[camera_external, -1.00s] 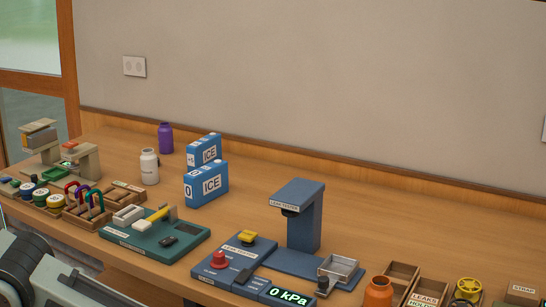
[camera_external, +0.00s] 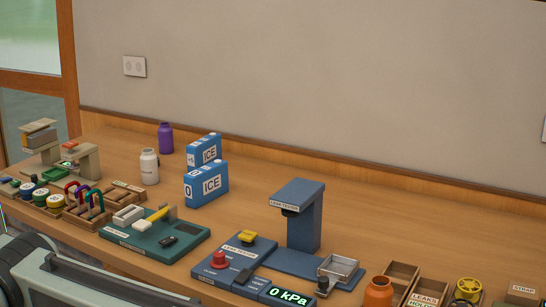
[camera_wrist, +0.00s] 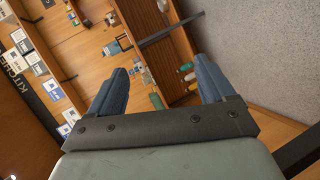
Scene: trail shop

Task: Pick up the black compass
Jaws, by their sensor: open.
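I cannot make out the black compass for certain. A small dark object (camera_external: 168,241) lies on the green board (camera_external: 140,248) left of centre in the external view, but it is too small to identify. My gripper (camera_wrist: 160,66) shows in the wrist view with its two blue fingers spread apart and nothing between them. It is tilted over the room, well away from the things beyond it. In the external view only part of my arm shows at the lower left, and the gripper is out of frame.
A blue leak tester (camera_external: 303,215) stands mid-bench, with a control panel (camera_external: 235,262) before it. Blue ice packs (camera_external: 207,184), a white bottle (camera_external: 149,167) and a purple bottle (camera_external: 165,138) stand behind. An orange jar (camera_external: 378,292) is at the right. The back right bench is clear.

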